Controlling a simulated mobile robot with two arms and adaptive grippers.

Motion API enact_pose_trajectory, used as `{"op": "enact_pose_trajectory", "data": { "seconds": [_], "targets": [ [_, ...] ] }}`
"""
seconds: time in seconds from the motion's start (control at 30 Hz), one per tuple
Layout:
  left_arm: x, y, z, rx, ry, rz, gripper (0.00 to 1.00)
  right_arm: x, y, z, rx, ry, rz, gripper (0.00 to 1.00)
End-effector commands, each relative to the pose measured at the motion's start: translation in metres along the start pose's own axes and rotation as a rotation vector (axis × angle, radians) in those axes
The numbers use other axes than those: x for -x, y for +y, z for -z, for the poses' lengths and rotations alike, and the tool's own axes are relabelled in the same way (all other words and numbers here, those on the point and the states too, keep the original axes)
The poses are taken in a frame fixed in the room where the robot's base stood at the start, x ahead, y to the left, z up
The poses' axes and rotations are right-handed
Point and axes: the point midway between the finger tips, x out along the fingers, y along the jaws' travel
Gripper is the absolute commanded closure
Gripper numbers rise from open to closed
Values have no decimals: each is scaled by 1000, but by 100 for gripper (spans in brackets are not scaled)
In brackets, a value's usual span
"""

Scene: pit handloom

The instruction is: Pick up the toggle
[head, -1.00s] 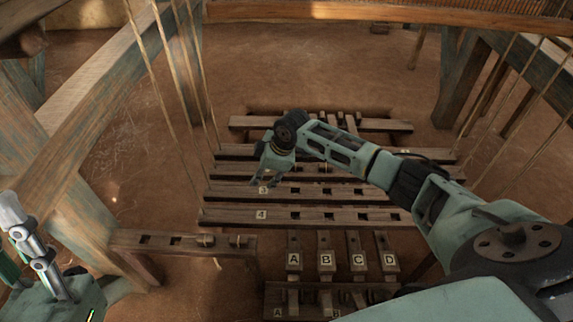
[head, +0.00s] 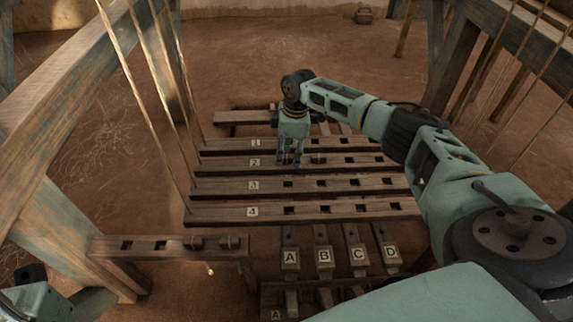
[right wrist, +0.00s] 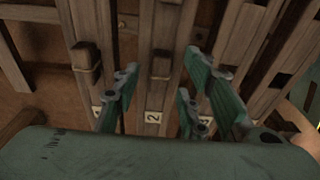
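Small wooden toggles with a cord tied round them show in the right wrist view. One toggle (right wrist: 162,65) sits on the slat labelled 2, and another toggle (right wrist: 87,58) is on the slat to its left. I cannot tell which one the task means. My right gripper (head: 290,163) points down over slat 2 (head: 335,163). The toggle on slat 2 lies beyond the fingertips, in line with the gap. My left gripper's fingers are not seen.
Slat 3 (head: 350,183) and slat 4 (head: 335,210) lie nearer, with square holes. Pedals lettered A to D (head: 323,256) stand in front. A side rail (head: 130,246) carries two pegs. Cords (head: 150,110) hang left of the slats, beside the loom's thick posts.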

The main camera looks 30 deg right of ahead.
Motion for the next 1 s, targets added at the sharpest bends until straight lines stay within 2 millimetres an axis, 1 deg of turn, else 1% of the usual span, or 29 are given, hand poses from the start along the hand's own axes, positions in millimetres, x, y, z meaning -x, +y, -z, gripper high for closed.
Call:
{"op": "enact_pose_trajectory", "data": {
  "seconds": [0.07, 0.3, 0.73, 0.77, 1.0],
  "targets": [
    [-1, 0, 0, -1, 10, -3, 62, -5, 0, 0, 0, 0, 0, 61],
    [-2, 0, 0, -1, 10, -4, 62, -5, 0, 0, 0, 0, 0, 61],
    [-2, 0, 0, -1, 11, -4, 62, -5, 0, 0, 0, 0, -1, 99],
    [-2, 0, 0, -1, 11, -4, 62, -5, 0, 0, 0, 0, -1, 100],
    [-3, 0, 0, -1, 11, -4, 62, -5, 0, 0, 0, 0, -1, 100]
  ]
}}
